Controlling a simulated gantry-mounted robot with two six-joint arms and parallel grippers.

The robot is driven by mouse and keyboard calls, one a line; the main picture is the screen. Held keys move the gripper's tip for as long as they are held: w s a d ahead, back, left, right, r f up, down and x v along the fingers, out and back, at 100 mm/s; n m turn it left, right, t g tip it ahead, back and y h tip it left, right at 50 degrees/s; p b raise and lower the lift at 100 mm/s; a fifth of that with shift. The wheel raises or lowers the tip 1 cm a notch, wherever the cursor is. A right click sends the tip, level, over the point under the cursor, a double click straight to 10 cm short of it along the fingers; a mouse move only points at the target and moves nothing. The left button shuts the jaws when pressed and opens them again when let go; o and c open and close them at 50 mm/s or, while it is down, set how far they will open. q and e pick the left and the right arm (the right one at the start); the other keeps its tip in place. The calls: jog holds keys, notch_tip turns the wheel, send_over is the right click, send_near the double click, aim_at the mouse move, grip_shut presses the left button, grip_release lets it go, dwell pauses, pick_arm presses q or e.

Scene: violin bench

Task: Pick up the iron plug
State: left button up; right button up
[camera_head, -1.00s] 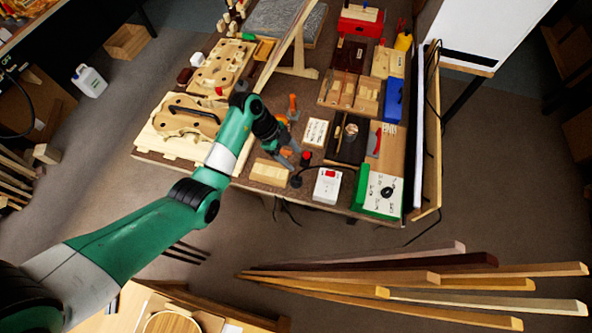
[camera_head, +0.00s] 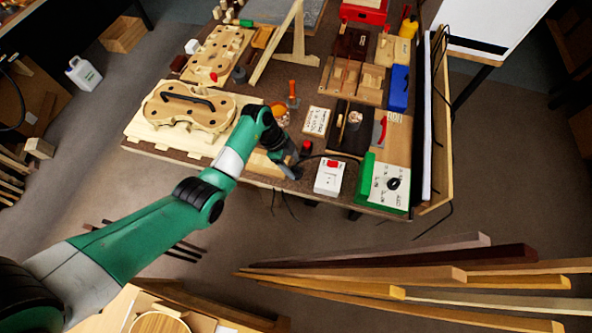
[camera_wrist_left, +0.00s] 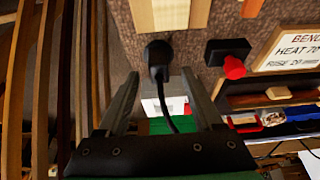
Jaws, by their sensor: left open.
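The iron plug (camera_wrist_left: 157,54) is a black, rounded plug with a black cord, lying on the brown bench top in the left wrist view. My left gripper (camera_wrist_left: 160,76) is open. Its two grey fingers stand on either side of the cord, with the plug's body at or just beyond their tips; I cannot tell whether they touch it. In the head view my left gripper (camera_head: 291,168) is low over the bench's front edge and hides the plug. My right gripper is not in view.
A white box with a red switch (camera_head: 329,178) stands close right of the gripper. A red knob on a black base (camera_wrist_left: 232,66) is beside the plug. A pale wood block (camera_wrist_left: 168,14) lies beyond it. A green-and-white control box (camera_head: 385,187) stands farther right.

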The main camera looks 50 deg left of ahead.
aim_at(295, 169)
pick_arm(q)
jog(key=b+x, duration=0.1)
jog(key=x, duration=0.2)
jog(key=shift+s+f, duration=0.15)
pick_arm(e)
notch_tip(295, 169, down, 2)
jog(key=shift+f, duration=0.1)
pick_arm(q)
grip_shut()
